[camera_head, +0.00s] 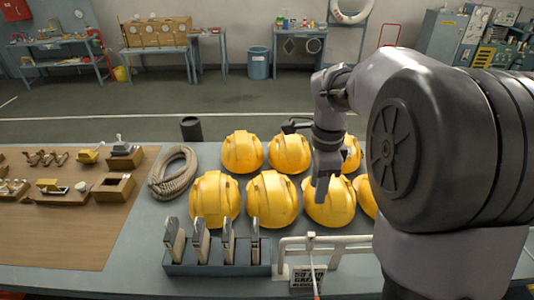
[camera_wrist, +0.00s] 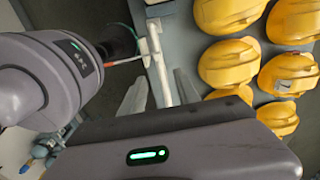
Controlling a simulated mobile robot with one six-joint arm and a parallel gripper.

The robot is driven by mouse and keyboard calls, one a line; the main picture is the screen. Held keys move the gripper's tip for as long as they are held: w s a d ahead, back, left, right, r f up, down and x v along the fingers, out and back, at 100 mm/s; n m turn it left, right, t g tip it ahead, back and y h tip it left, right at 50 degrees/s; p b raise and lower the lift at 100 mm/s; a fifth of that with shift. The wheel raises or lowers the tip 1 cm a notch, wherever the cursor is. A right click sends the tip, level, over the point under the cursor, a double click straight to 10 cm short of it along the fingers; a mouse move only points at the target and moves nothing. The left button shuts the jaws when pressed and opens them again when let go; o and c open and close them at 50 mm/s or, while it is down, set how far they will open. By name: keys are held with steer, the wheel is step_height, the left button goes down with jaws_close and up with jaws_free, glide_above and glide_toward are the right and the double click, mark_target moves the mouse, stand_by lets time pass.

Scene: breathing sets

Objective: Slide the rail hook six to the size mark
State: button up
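A white rail (camera_head: 345,240) stands at the front edge of the table, right of the middle, partly hidden by my arm. A small white upright piece (camera_head: 311,238) with a thin reddish rod below sits on its left part; I cannot tell if it is hook six. A small lettered sign (camera_head: 307,277) is below the rail; no size mark can be made out. In the wrist view the rail (camera_wrist: 157,65) runs up and down near the fingers. My gripper (camera_head: 322,188) points down above the helmets, behind the rail. Its fingers (camera_wrist: 160,88) are apart with nothing held.
Several yellow helmets (camera_head: 272,199) stand close around my gripper. A grey rack (camera_head: 218,268) with upright pieces is left of the rail. A coiled hose (camera_head: 173,173), a dark cup (camera_head: 191,128) and a brown board (camera_head: 70,225) with small parts lie further left.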

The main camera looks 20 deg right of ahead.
steer(key=b, duration=0.1)
glide_above(312, 234)
step_height(312, 234, down, 5)
step_height(312, 234, down, 12)
steer(key=shift+f+b, duration=0.2)
steer(key=shift+b, duration=0.55)
steer(key=shift+a, duration=0.1)
jaws_close()
steer(key=shift+r, duration=0.1)
stand_by(0.4)
